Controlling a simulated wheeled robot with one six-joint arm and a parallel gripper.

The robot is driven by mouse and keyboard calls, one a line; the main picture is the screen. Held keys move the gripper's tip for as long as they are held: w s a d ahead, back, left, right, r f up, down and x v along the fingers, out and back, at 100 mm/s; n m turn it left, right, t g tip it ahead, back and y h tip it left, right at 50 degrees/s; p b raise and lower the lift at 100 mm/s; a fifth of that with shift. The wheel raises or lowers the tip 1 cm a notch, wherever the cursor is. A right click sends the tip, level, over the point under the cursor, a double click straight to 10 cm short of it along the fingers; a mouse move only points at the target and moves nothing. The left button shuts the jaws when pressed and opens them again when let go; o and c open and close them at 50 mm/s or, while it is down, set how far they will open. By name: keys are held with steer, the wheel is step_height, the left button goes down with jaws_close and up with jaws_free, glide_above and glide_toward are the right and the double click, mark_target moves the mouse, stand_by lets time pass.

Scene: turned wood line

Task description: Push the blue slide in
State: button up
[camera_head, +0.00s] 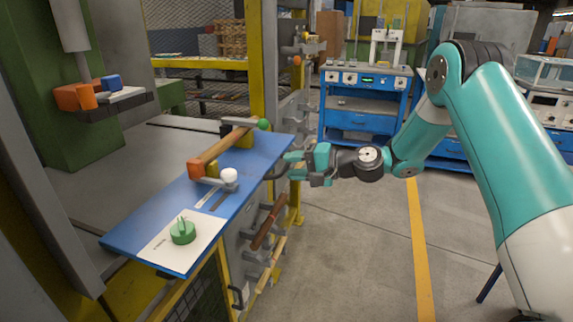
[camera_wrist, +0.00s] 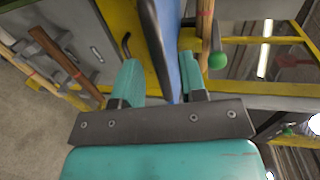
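A flat blue board (camera_head: 255,165) juts out beside the machine, bearing a green dial (camera_head: 182,232), a white knob (camera_head: 229,176) and a wooden bar with a green ball end (camera_head: 263,124). I cannot tell for certain which blue part is the slide. My gripper (camera_head: 287,166) is at the board's right edge. In the wrist view, the fingers (camera_wrist: 160,84) are apart, with the blue board (camera_wrist: 171,60) and a dark strip edge-on between them. Contact is unclear.
Wooden-handled tools (camera_head: 268,222) hang below the board on the machine's side. A yellow post (camera_head: 263,60) stands behind. Blue workbenches (camera_head: 365,105) stand at the back. The floor right of the machine is open, with a yellow line (camera_head: 418,245).

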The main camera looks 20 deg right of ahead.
steer(key=shift+x, duration=1.1)
jaws_close()
